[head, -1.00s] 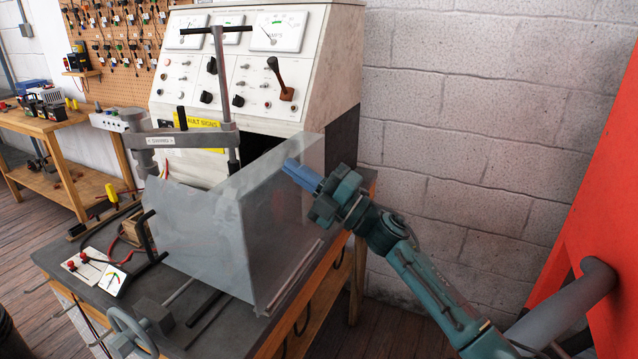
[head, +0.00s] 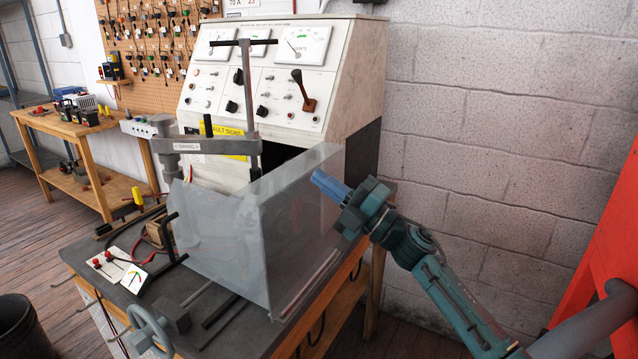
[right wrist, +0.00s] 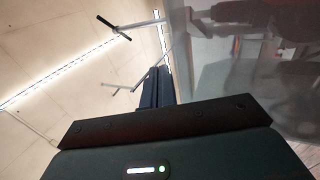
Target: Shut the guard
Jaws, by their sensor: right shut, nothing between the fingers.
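The guard (head: 222,232) is a clear, greyish two-panel screen on the bench, with a front panel and a right side panel (head: 305,215). It stands upright around the space before the test cabinet. My right gripper (head: 318,180) is at the outer right of the side panel, its blue fingers shut and empty. The fingertips lie at or very close to the panel; I cannot tell whether they touch. In the right wrist view the shut fingers (right wrist: 155,88) point ahead and the guard's clear sheet (right wrist: 215,75) fills the right side. My left gripper is not in view.
The test cabinet (head: 345,70) with dials and a lever stands behind the guard. A grey clamp arm with a T-handle (head: 245,100) rises by it. A handwheel (head: 150,330) is at the bench front. A block wall and a red panel (head: 610,230) bound the right.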

